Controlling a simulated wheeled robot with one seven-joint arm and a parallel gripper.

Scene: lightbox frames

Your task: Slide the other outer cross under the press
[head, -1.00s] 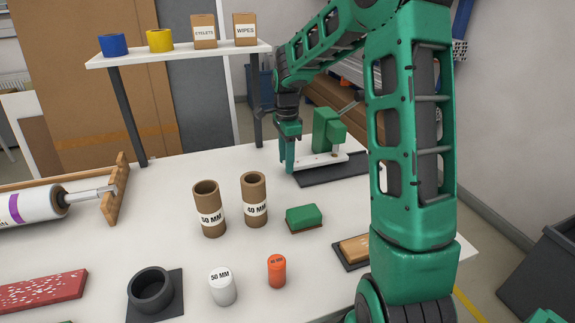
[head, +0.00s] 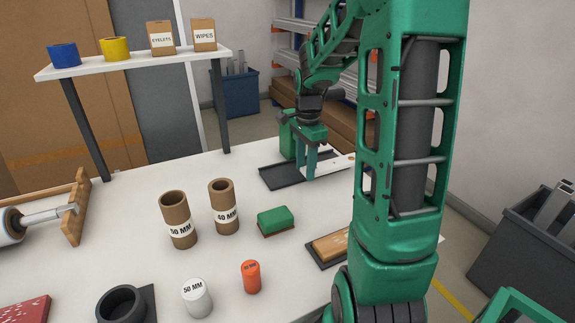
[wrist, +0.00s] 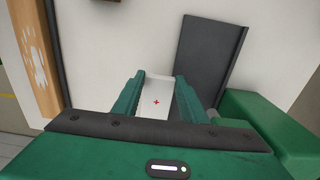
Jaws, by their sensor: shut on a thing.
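My gripper (head: 311,172) is shut on a white strip (head: 340,165), low over the table and to the right of the green press (head: 288,139). In the wrist view the strip (wrist: 158,92) lies between the two fingers, with one small red cross (wrist: 156,101) showing on it. I see no other cross; the near part of the strip is hidden by my gripper. The press also shows at the right of the wrist view (wrist: 265,120), beside the right finger. Its dark base plate (head: 282,179) is bare on its left part.
A green block (head: 275,219), two cardboard tubes (head: 178,218) and a wooden block on a dark tray (head: 330,246) stand in front. The wooden block also shows in the wrist view (wrist: 35,55). A shelf (head: 135,63) stands at the back left.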

